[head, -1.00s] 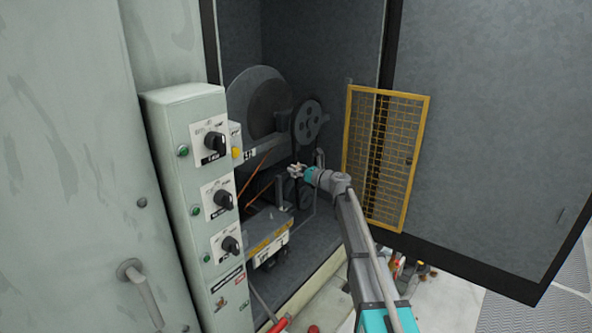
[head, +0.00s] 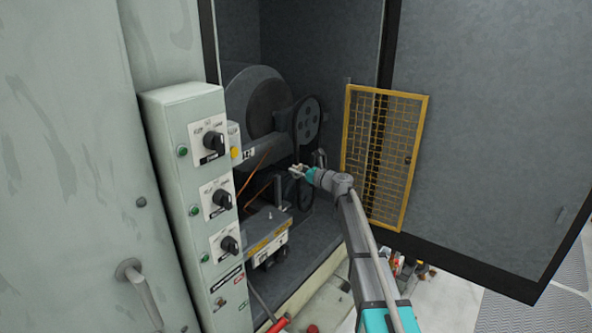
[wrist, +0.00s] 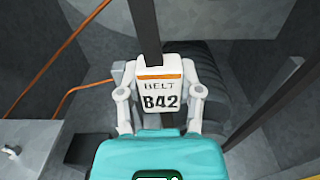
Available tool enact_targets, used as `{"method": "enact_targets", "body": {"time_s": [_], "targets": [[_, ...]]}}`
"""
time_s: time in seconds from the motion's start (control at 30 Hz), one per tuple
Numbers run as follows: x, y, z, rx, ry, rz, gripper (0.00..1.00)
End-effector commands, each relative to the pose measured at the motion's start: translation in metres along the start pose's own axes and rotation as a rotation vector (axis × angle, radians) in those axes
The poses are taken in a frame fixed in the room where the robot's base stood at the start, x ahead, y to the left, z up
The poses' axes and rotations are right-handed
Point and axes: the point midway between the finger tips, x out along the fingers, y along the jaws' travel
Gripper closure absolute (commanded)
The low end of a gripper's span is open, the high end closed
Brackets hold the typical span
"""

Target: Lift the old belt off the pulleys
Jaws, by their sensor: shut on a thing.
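My gripper (head: 296,171) is inside the open cabinet, in front of the pulleys. In the wrist view its two fingers (wrist: 161,78) are shut on a dark belt (wrist: 147,32) at a white label (wrist: 160,90) reading "BELT B42". The belt runs straight up from the label. In the head view a dark band shows around the upper pulley (head: 309,121) and runs down towards the lower pulley (head: 303,192). My gripper and arm partly hide the lower pulley. I cannot tell from the label whether this belt is old or new.
A control box (head: 192,200) with knobs stands to the left of the opening. A yellow mesh guard (head: 385,157) hangs on the right by the cabinet door (head: 480,130). A motor base (head: 263,237) and orange cables (head: 252,178) lie left of my gripper.

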Motion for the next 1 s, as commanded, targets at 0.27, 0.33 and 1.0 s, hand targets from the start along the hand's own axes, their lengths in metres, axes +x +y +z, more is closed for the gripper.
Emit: {"method": "enact_targets", "body": {"time_s": [0.27, 0.33, 1.0], "targets": [[-0.008, 0.000, 0.000, 0.000, 0.000, 0.000, 1.00], [-0.010, 0.000, 0.000, 0.000, 0.000, 0.000, 1.00], [-0.029, 0.000, 0.000, 0.000, 0.000, -0.001, 1.00]]}}
